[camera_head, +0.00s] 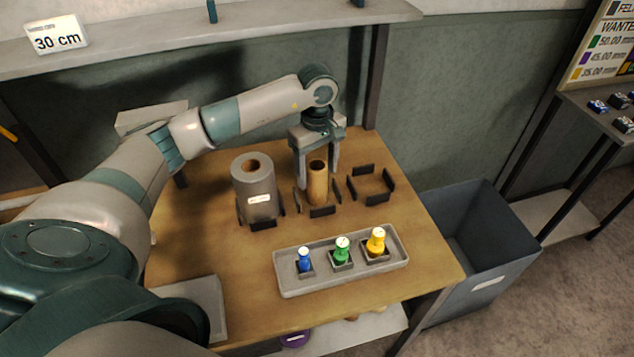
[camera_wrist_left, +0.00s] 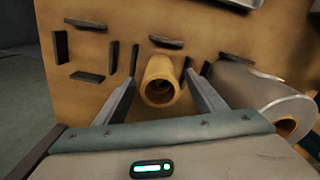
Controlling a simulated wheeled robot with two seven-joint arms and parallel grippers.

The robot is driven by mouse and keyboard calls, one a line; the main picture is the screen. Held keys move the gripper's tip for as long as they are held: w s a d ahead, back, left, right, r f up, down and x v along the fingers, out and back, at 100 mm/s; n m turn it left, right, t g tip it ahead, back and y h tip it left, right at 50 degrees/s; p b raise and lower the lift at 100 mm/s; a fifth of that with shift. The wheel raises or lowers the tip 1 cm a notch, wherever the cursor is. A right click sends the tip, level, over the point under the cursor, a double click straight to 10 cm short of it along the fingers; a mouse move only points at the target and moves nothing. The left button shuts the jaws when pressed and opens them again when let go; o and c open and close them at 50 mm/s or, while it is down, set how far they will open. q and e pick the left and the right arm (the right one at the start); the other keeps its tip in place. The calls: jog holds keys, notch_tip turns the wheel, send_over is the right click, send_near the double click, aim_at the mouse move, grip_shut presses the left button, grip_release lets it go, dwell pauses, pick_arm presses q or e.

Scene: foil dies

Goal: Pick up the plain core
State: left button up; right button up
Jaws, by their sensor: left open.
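The plain core (camera_head: 318,181) is a bare tan tube standing upright on the wooden table, between short dark stop blocks. It also shows in the left wrist view (camera_wrist_left: 160,82), seen from above with its hollow end toward the camera. My left gripper (camera_head: 318,178) is open, with one finger on each side of the core. In the left wrist view the fingers (camera_wrist_left: 160,88) flank the core with a gap visible on both sides. The right gripper is not in view.
A grey foil roll (camera_head: 254,185) with a white label stands close left of the core. An empty set of dark stops (camera_head: 371,185) lies to the right. A grey tray (camera_head: 345,277) in front holds blue, green and yellow dies. A grey bin (camera_head: 478,240) stands right of the table.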

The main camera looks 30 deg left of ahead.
pick_arm(q)
jog(key=shift+f+p, duration=0.6)
jog(key=shift+f, duration=1.05)
jog(key=c, duration=1.2)
